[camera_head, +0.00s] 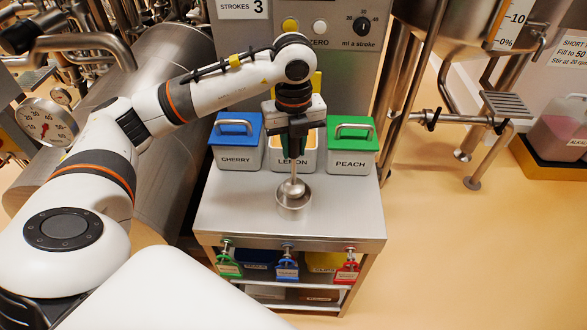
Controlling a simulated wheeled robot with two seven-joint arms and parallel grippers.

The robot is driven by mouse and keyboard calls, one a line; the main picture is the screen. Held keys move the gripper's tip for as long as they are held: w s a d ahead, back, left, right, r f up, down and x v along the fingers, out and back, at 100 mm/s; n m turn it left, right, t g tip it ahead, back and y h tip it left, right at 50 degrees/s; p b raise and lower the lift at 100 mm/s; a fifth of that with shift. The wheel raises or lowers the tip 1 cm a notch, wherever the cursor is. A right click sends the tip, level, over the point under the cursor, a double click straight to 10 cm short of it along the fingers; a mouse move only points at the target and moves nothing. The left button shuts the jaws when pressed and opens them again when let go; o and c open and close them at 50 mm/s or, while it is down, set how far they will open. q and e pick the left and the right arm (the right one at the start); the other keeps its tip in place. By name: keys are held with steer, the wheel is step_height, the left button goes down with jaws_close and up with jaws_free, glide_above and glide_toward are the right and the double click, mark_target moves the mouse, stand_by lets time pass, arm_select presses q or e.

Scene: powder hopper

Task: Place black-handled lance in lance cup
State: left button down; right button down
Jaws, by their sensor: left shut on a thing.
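My left gripper (297,122) is above the steel cart top, pointing down, and is shut on the black-handled lance. The lance's dark handle (298,150) is hard to tell apart from the dark fingers. A thin metal shaft runs down from it to a rounded metal end (293,187). The lance is about upright. The lance cup (293,208), a small round steel cup, stands on the cart top near its front. The rounded end shows over the cup's mouth; I cannot tell whether it touches the cup. My right gripper is not in view.
The cart top (235,205) has bins marked CHERRY (238,158), LEMON (292,162) and PEACH (350,160) along its back. A grey control panel (340,60) stands behind. Coloured tags hang at the cart's front. Bare cart top lies left and right of the cup.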

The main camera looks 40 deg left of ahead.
arm_select(q)
glide_above(293, 185)
steer(key=f, duration=0.4)
steer(key=f+p, duration=0.1)
steer(key=f, duration=0.1)
steer(key=shift+w+a, duration=0.15)
steer(key=shift+w, duration=0.15)
steer(key=shift+f, duration=0.3)
steer(key=c, duration=1.2)
jaws_free()
step_height(293, 185, up, 12)
steer(key=shift+r+b, duration=0.15)
steer(key=shift+b, duration=0.85)
